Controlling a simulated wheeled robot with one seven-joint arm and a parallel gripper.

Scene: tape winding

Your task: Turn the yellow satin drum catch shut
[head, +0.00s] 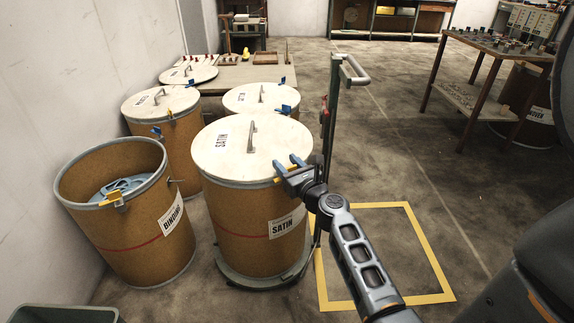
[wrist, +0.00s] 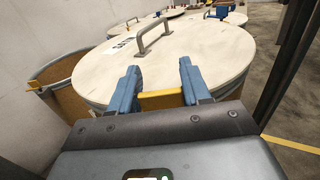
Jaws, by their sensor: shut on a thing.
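The satin drum (head: 240,215) is a brown barrel labelled SATIN, standing on a low wheeled dolly. Its pale lid (head: 225,150) with a metal handle lies on top. The yellow catch (head: 288,174) is at the lid's rim on the right front. My gripper (head: 289,165) is at that rim, its blue fingers on either side of the catch. In the wrist view the yellow catch (wrist: 161,100) lies between the fingertips, and my gripper (wrist: 160,88) is shut on it. The part of the catch behind the fingers is hidden.
An open drum labelled BINDING (head: 115,250) with a blue item inside stands at the left. More lidded drums (head: 160,105) stand behind. A green upright post with a handle (head: 333,110) rises just right of the satin drum. A yellow floor square (head: 430,255) lies to the right, with open floor beyond.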

